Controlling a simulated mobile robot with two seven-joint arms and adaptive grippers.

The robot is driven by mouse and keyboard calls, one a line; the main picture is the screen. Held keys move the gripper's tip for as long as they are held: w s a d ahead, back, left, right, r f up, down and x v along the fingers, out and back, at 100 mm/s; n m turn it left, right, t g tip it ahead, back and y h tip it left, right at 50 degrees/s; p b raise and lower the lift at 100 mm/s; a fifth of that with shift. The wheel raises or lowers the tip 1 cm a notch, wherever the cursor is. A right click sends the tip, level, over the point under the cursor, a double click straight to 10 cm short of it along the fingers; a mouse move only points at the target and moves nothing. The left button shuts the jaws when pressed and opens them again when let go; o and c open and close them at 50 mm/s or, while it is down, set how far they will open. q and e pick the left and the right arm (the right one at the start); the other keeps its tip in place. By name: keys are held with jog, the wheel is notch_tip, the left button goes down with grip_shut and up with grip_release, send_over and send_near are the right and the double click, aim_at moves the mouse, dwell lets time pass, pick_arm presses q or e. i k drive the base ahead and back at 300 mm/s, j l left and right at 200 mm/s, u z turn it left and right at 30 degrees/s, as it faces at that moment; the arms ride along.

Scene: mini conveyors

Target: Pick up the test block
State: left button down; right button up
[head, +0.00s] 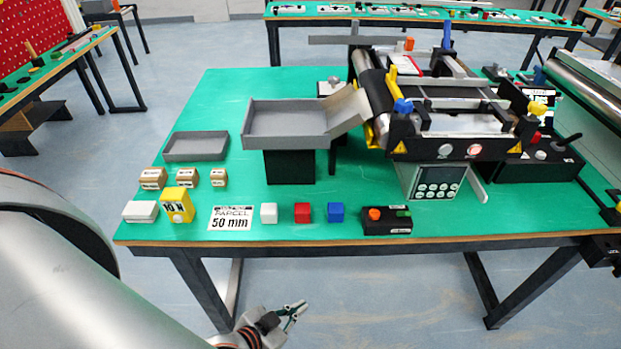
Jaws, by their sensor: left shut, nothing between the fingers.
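Several blocks stand in a row along the front of the green table, and I cannot tell which one is called the test block. They are a flat white block (141,211), a yellow block marked "10 N" (178,205), a white cube (268,212), a red cube (302,212) and a blue cube (335,212). My left gripper (295,314) is shut and empty, in front of the table's front edge and apart from the blocks. My right gripper is not in view.
A card reading "PARCEL 50 mm" (231,218) lies between the blocks. Small brown boxes (153,178) and a grey tray (195,147) are behind. A raised grey tray (285,122) adjoins the mini conveyor (440,100). A black button box (387,221) stands right of the blue cube.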

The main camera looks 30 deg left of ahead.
aim_at(301, 211)
jog(key=u, duration=0.9)
